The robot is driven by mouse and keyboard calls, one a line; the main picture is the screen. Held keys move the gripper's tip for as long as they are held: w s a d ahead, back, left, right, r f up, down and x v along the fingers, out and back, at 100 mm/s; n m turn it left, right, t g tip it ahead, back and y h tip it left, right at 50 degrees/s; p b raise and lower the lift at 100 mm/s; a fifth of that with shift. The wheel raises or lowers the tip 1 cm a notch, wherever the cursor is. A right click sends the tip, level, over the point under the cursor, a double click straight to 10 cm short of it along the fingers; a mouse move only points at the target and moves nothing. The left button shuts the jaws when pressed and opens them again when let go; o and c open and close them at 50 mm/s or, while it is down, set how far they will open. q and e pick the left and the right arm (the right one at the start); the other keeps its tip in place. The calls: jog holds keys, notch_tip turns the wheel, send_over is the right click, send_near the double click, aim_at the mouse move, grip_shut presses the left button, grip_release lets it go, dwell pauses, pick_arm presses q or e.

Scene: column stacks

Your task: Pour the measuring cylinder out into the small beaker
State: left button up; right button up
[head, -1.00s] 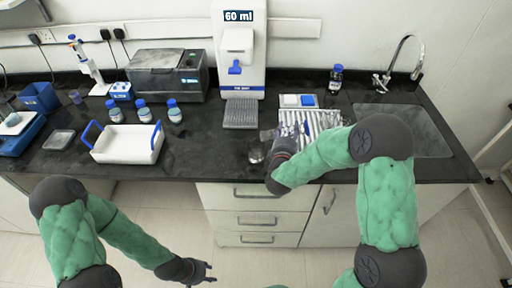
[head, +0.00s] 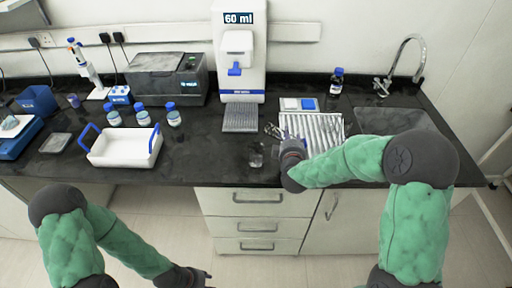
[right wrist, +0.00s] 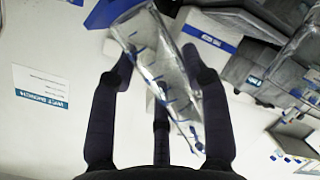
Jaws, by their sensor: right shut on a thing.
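My right gripper (head: 273,132) is over the front of the bench. In the right wrist view, its fingers (right wrist: 160,85) are shut on the measuring cylinder (right wrist: 160,75), a clear tube with blue graduation marks, which lies slanted across the picture. Any liquid inside is hard to make out. In the head view the cylinder is too small and faint to tell apart from the fingers. The small beaker (head: 256,160), clear glass, stands on the black bench just left of and below the right gripper. My left gripper (head: 203,275) hangs low in front of the drawers, away from the bench, its fingers unclear.
A drying tray (head: 330,125) with a ribbed surface lies right of the gripper. The dispenser (head: 238,50) reading 60 ml stands behind, with a grey grille (head: 240,118) before it. A white blue-handled tray (head: 125,148) and several blue-capped bottles are left. The bench between is clear.

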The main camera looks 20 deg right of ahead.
jog(key=shift+a+r+m+y, duration=0.1)
jog(key=shift+a+m+y, duration=0.2)
jog(key=shift+m, duration=0.3)
jog(key=shift+w+a+m+y+b, duration=0.15)
jog(key=shift+m+y+b, duration=0.25)
jog(key=shift+m+b, duration=0.25)
jog(key=shift+d+m+b, duration=0.25)
jog(key=shift+m+b, duration=0.2)
jog(key=shift+b, duration=0.4)
jog(key=m+y+b, duration=0.1)
jog(key=b, duration=0.2)
jog(key=m+b, duration=0.1)
jog(key=b, duration=0.2)
jog(key=f+m+y+b, duration=0.1)
jog(key=b, duration=0.3)
jog(key=shift+m+t+y, duration=0.3)
jog(key=shift+r+m+b, duration=0.1)
jog(key=shift+m+b, duration=0.2)
jog(key=shift+b, duration=0.4)
jog(key=shift+a, duration=0.15)
